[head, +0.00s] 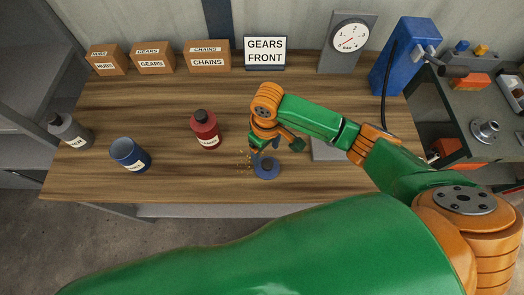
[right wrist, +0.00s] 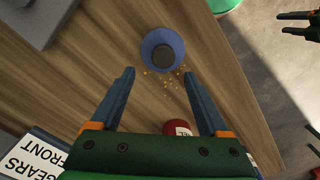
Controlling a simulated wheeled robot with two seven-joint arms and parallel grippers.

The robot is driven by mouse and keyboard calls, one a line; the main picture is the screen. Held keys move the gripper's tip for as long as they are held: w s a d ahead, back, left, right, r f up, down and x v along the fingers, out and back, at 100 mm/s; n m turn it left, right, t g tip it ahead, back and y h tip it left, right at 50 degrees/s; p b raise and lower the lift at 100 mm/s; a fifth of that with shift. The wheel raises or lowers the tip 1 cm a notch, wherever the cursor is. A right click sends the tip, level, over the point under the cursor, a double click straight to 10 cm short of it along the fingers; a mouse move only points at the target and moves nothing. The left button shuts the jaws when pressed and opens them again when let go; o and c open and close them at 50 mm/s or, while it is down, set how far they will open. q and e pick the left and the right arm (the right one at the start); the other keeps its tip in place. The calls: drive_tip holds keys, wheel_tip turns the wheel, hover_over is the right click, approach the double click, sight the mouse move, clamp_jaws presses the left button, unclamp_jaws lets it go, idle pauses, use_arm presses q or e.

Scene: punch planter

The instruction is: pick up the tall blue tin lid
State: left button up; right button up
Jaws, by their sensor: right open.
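The blue lid (head: 267,168) lies on the wooden workbench near its front edge. It is round with a dark centre, and it also shows in the right wrist view (right wrist: 149,39). My right gripper (head: 263,150) is open and empty, just above and behind the lid. In the right wrist view the lid sits beyond the fingertips (right wrist: 158,73), roughly between their lines, with no contact visible. An open blue tin (head: 127,158) stands to the left on the bench. My left gripper (right wrist: 298,24) shows at the top right of the right wrist view, fingers apart and empty.
Small brass bits (head: 243,160) lie beside the lid. A red bottle (head: 206,134) and a grey bottle (head: 72,132) stand left. Boxes (head: 152,56), a GEARS FRONT sign (head: 265,50), a gauge (head: 349,37) and a blue machine (head: 401,58) line the back.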

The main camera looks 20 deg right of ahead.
sight(268, 163)
drive_tip(key=f, duration=0.2)
drive_tip(key=s+f, duration=0.1)
drive_tip(key=f, duration=0.2)
drive_tip(key=shift+s+d+f, duration=0.15)
drive_tip(key=shift+s+f, duration=0.1)
drive_tip(key=shift+f, duration=0.1)
drive_tip(key=shift+w+f, duration=0.2)
clamp_jaws()
